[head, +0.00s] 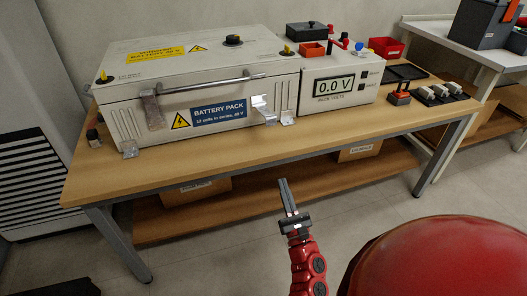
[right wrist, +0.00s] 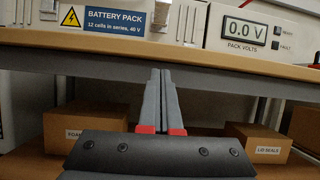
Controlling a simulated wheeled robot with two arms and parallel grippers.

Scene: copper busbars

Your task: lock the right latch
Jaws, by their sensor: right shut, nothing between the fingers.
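The battery pack (head: 200,85) is a cream case on the wooden bench, with its lid down. The right latch (head: 262,109) is a bright metal piece on its front, right of the blue label, with its lower part standing out from the case. It is partly visible at the top of the right wrist view (right wrist: 162,14). The left latch (head: 152,108) lies closer to the front face. My right gripper (head: 285,182) is shut and empty, in front of the bench edge and below the latch, apart from it; it also shows in the right wrist view (right wrist: 161,75). My left gripper is not in view.
The bench's front edge (head: 330,137) lies between my right gripper and the pack. A voltmeter box (head: 340,86) reading 0.0 V stands right of the pack. Cardboard boxes sit on the lower shelf (head: 260,207). A red rounded object (head: 445,255) fills the lower right.

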